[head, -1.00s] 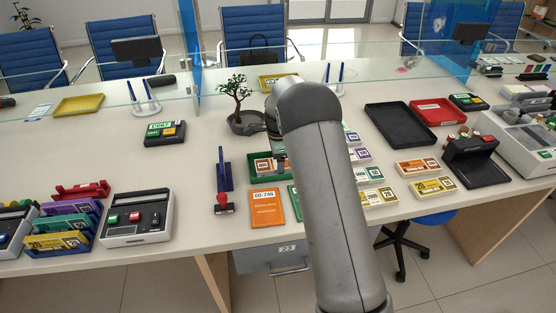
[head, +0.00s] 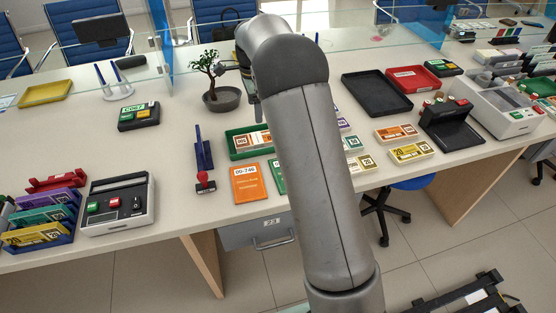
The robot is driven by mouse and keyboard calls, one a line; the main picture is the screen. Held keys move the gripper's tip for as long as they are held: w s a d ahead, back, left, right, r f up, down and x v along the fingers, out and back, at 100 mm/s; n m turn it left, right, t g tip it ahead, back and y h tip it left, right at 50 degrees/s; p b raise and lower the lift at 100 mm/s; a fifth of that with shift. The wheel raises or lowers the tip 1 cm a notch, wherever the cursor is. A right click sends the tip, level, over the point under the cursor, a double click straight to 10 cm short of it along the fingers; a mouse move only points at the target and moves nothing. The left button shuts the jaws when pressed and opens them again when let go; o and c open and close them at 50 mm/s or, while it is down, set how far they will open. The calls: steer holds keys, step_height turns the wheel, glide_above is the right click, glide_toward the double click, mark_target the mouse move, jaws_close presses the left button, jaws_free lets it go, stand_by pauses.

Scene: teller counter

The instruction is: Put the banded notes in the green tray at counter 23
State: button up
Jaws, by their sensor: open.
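The green tray (head: 233,152) stands on the counter, left of my arm, above a drawer labelled 23 (head: 271,223). Orange-banded notes (head: 253,140) lie inside the tray. My arm hides the tray's right end. My gripper (head: 256,112) is open, mostly hidden behind my arm's elbow, and above and behind the tray, apart from the notes. More banded notes lie on the counter right of my arm: a purple bundle (head: 344,125), a green one (head: 352,143), a yellow one (head: 364,162), an orange one (head: 396,133) and a yellow one (head: 411,152).
A bonsai in a grey pot (head: 221,100) stands close to my gripper. An orange booklet (head: 248,184), a red stamp (head: 205,182) and a blue stand (head: 203,148) are near the tray. A black tray (head: 376,94) and red tray (head: 413,78) lie right. Glass screens cross the back.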

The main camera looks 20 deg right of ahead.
steer(key=s+r+n, duration=0.3)
steer(key=s+n, duration=0.2)
steer(key=s, duration=0.6)
steer(key=s+r+n, duration=0.3)
steer(key=s+n, duration=0.2)
steer(key=s, duration=0.5)
steer(key=s+f+n, duration=0.2)
steer(key=s+n, duration=0.2)
steer(key=s, duration=0.5)
steer(key=s+a+f+n, duration=0.1)
steer(key=s+f+n, duration=0.2)
steer(key=s, duration=0.6)
steer(key=shift+s+n, duration=0.2)
steer(key=shift+n, duration=0.5)
steer(key=shift+a+r, duration=0.1)
step_height(320, 180, down, 6)
steer(key=d+b, duration=0.1)
steer(key=b, duration=0.4)
steer(key=shift+d+f+b, duration=0.25)
steer(key=shift+b, duration=0.15)
steer(key=shift+r, duration=0.1)
